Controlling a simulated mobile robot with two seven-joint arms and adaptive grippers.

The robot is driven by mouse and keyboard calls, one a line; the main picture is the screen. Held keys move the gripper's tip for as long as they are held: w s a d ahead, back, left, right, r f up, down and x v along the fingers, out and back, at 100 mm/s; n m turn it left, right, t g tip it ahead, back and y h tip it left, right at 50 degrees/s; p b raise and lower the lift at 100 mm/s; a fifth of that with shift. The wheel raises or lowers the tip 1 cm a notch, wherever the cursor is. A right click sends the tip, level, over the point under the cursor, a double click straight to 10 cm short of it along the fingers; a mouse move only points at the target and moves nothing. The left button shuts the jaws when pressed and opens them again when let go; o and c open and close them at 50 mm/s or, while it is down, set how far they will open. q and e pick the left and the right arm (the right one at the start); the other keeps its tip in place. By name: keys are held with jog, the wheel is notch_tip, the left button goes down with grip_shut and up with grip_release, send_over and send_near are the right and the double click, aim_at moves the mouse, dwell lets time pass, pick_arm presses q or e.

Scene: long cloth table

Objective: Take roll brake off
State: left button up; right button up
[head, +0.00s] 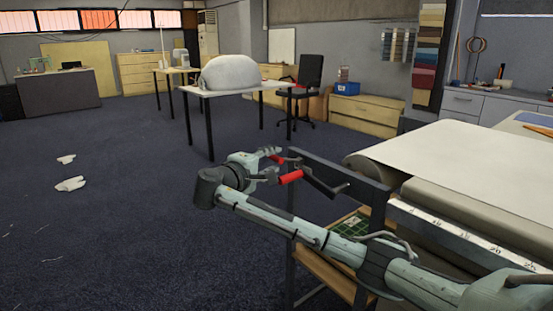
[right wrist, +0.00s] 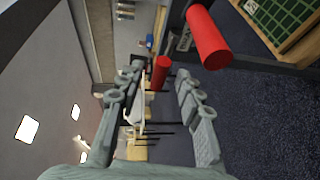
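Two red grips show on dark metal parts at the end of the cloth table's roll frame. The smaller red grip (head: 276,157) is partly hidden by my gripper in the head view. The larger red grip (head: 291,177) sits on a dark crank-like arm. I cannot tell for sure which is the roll brake. My right gripper (head: 271,164) is open beside them. In the right wrist view the smaller red grip (right wrist: 161,73) appears between the spread fingertips (right wrist: 159,76); contact cannot be judged. The larger grip (right wrist: 208,37) lies outside the fingers. My left gripper is out of view.
The cloth table (head: 430,150) with its roll is at the right. A dark frame post (head: 291,265) and a wooden shelf with a green gridded mat (head: 353,224) are below my right arm. The carpet at the left is mostly clear, with white scraps (head: 70,184).

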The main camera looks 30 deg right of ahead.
aim_at(274, 159)
jog(key=shift+x, duration=1.5)
grip_shut()
jog(key=shift+w, duration=0.1)
